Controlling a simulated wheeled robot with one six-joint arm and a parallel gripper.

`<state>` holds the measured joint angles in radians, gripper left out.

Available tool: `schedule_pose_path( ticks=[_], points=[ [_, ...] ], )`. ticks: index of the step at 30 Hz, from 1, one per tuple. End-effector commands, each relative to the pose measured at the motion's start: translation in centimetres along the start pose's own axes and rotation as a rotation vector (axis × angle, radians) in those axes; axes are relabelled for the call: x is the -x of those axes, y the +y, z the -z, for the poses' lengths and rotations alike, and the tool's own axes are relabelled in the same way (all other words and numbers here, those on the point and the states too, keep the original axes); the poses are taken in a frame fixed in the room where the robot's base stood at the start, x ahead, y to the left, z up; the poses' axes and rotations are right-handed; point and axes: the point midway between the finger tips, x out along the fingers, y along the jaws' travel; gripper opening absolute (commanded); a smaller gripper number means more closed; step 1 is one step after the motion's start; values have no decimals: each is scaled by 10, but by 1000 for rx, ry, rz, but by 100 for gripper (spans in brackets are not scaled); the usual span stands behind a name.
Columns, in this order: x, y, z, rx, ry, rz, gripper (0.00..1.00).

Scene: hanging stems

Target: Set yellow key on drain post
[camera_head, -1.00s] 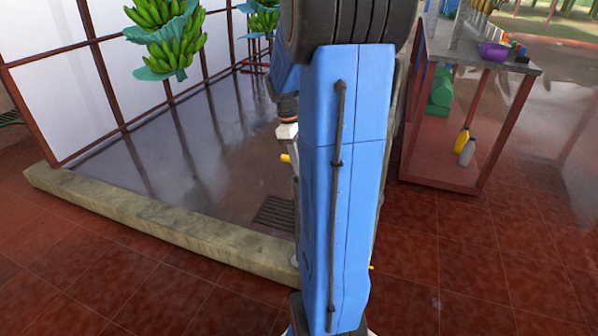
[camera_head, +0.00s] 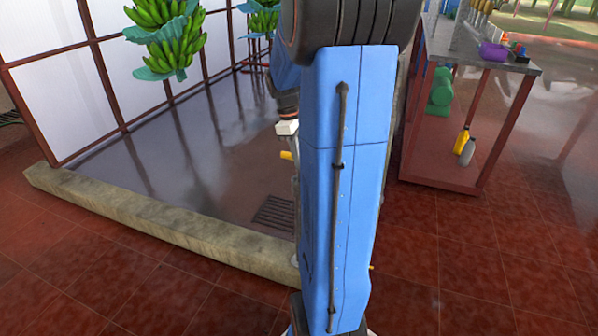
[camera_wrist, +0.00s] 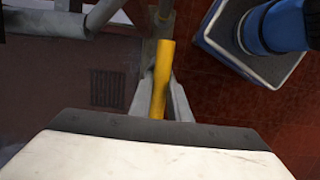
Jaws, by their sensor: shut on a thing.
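The yellow key (camera_wrist: 159,80) shows in the wrist view as a smooth yellow bar between the two grey fingers of my gripper (camera_wrist: 160,88). My gripper is shut on it. Its far end lies by grey metalwork (camera_wrist: 150,48), possibly the drain post; I cannot tell whether they touch. In the head view a short yellow piece (camera_head: 286,155) shows below the white wrist part, just left of my blue arm. A thin grey upright beside it is mostly hidden by my arm.
A floor drain grate (camera_head: 274,213) lies inside the pale kerb (camera_head: 130,215). Grey pipes (camera_wrist: 60,22) run across the wrist view's upper left. A red-legged bench (camera_head: 490,130) stands right, with yellow and grey bottles under it. Banana bunches (camera_head: 170,45) hang at upper left.

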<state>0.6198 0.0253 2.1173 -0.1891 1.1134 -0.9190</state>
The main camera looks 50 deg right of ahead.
Motion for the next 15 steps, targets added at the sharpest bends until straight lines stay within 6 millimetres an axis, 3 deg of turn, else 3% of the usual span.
schedule_pose_path(
  ticks=[15],
  points=[
    [15,0,-3,0,1,-1,0]
  ],
)
